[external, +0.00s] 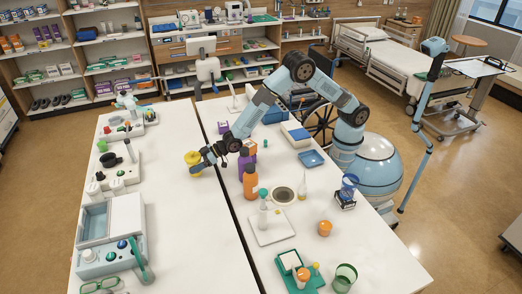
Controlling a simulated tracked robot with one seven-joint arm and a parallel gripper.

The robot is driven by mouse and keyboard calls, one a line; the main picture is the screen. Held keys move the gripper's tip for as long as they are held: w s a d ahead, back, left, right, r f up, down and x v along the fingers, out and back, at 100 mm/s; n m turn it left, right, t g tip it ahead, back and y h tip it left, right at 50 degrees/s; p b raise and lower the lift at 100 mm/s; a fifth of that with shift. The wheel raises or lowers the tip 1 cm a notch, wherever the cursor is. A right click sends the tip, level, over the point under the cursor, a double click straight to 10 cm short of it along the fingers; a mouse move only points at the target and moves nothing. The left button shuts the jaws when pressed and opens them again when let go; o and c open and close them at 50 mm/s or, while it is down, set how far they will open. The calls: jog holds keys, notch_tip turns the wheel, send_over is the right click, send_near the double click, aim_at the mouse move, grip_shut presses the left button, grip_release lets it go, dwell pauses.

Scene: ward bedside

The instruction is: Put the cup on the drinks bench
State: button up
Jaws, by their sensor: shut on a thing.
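A yellow cup-like thing (193,157) is at the tip of my gripper (202,158), over the right part of the left white bench (190,220). My gripper is shut on it. I cannot tell whether its base touches the bench top. My arm reaches to it from the right, across the right white bench (345,255). No label shows which bench is the drinks bench. A green see-through cup (345,277) stands near the front of the right bench.
A purple bottle (246,164) and an orange bottle (250,183) stand close to my gripper on the right bench. Grey-white devices (110,230) line the left bench's left side. Its middle and right side are mostly clear. A dark gap (222,175) separates the benches.

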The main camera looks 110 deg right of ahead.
jog(key=o, duration=1.1)
jog(key=shift+c, duration=0.2)
jog(key=shift+r, duration=0.1)
jog(key=s+d+r+g, duration=0.1)
jog(key=s+r, duration=0.7)
jog(key=s, duration=0.3)
jog(key=s+r+g, duration=0.2)
jog(key=s+r, duration=0.6)
jog(key=s, duration=0.4)
jog(key=s+d+r+g, duration=0.1)
jog(key=s+r, duration=0.6)
jog(key=s, duration=0.4)
jog(key=s+d+r+g, duration=0.1)
jog(key=s+g, duration=0.3)
jog(key=s, duration=2.7)
jog(key=shift+r, duration=0.7)
